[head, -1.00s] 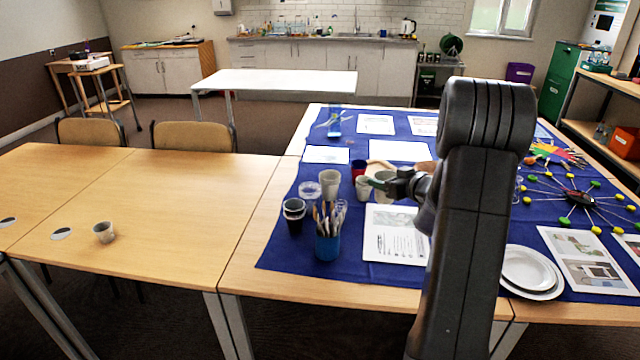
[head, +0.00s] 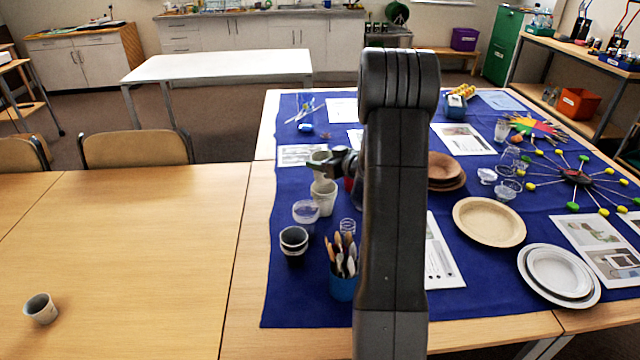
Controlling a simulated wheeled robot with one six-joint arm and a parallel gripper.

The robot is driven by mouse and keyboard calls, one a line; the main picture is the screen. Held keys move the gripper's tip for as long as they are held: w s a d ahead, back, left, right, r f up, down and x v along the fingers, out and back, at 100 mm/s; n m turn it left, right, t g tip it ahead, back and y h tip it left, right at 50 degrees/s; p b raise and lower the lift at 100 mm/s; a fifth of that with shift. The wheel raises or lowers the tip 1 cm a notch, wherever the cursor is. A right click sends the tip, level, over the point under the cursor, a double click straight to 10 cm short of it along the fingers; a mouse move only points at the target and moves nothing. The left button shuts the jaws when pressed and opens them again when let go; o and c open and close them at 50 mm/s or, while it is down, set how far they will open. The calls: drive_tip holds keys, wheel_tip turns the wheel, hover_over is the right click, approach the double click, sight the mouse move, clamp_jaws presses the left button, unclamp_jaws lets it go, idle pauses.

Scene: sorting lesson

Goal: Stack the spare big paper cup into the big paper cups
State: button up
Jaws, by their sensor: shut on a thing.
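My gripper (head: 340,162) is left of my arm's upright link, over the blue cloth. It is shut on a pale paper cup (head: 320,164), the spare big one by its look. The big paper cups (head: 324,200) stand on the cloth directly below it in the picture. The held cup's lower part meets or overlaps their rim; I cannot tell whether it is inside them or just above. My fingers hide part of the held cup.
Clear cups (head: 306,212), black cups (head: 294,241) and a blue pot of wooden cutlery (head: 342,286) stand close in front. A red cup (head: 349,184) is partly hidden behind.

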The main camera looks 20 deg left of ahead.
sight(330, 181)
wheel_tip(330, 181, down, 6)
drive_tip(key=shift+r, duration=0.1)
idle(0.4)
drive_tip(key=shift+f+b, duration=0.45)
drive_tip(key=shift+f, duration=0.05)
drive_tip(key=o, duration=1)
drive_tip(key=shift+r, duration=0.1)
drive_tip(key=shift+c, duration=0.2)
drive_tip(key=shift+r, duration=0.1)
